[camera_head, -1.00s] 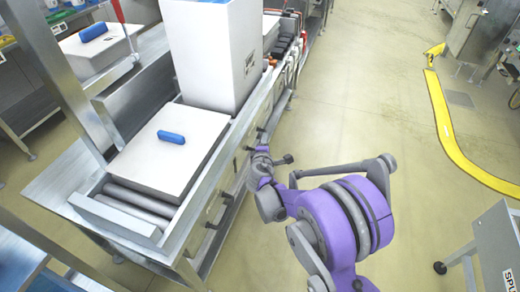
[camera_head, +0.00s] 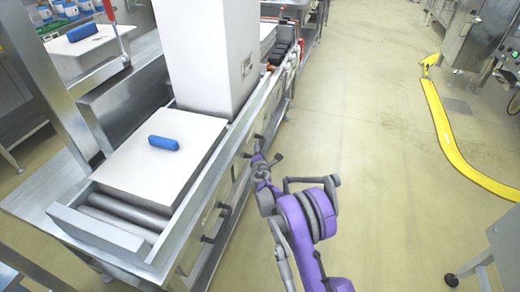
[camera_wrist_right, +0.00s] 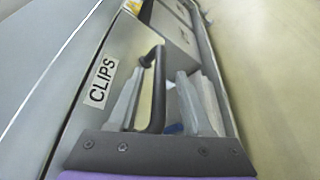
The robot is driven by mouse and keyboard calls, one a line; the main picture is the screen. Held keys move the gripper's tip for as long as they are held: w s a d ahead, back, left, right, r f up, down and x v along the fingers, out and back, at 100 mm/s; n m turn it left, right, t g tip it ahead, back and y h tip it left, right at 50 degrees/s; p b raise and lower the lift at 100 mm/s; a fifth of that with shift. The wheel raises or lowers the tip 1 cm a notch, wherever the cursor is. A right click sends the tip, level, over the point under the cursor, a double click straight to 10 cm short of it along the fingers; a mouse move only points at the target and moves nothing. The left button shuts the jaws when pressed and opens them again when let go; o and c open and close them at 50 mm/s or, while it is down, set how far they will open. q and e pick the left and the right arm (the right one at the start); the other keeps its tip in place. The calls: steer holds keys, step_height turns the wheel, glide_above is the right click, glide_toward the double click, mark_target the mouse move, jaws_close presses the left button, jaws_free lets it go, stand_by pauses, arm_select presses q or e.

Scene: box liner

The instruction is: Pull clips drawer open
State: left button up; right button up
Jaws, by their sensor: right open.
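The clips drawer (camera_wrist_right: 128,48) shows in the right wrist view as a grey metal front with a white label (camera_wrist_right: 103,83) reading CLIPS. Its black bar handle (camera_wrist_right: 158,88) stands out from the front to the right of the label. My right gripper (camera_wrist_right: 165,105) is open, with one grey finger on each side of the handle. I cannot tell whether either finger touches it. In the head view my right gripper (camera_head: 262,160) is at the side of the metal bench, where the drawer front is partly hidden by it. My left gripper is not in view.
The metal roller bench (camera_head: 190,210) carries a white box (camera_head: 165,155) with a blue object (camera_head: 163,143) on top and a tall white box (camera_head: 207,60). Another drawer handle (camera_head: 218,222) is nearer me. Open floor (camera_head: 380,150) lies to the right, with a yellow rail (camera_head: 445,135).

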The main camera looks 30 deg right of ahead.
steer(key=shift+x, duration=0.9)
jaws_close()
stand_by(0.8)
